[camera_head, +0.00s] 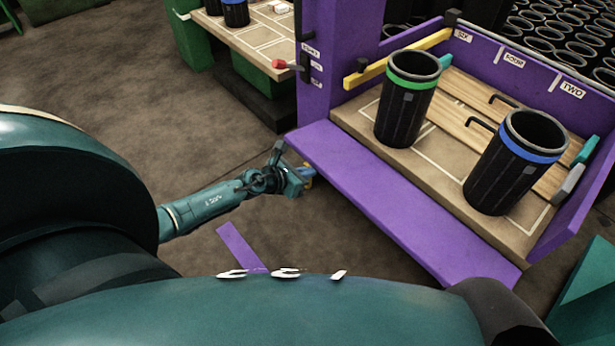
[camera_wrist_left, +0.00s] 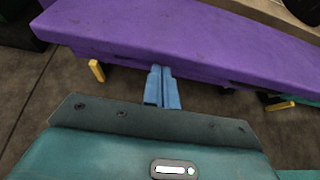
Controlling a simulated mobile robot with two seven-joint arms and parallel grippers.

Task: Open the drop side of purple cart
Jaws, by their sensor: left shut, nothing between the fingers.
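The purple cart (camera_head: 335,25) stands at the right of the head view. Its drop side (camera_head: 400,195) is a long purple panel folded outward along the front of the cart's deck. A yellow bracket (camera_wrist_left: 97,70) sits under the panel, left of the fingers. My right gripper is not in view.
Two black sleeves, one green-banded (camera_head: 405,105) and one blue-banded (camera_head: 508,170), stand on the cart's deck. A yellow bar (camera_head: 395,60) crosses its left side. A green cart (camera_head: 190,45) stands at the back. Bare floor (camera_head: 110,100) lies to the left.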

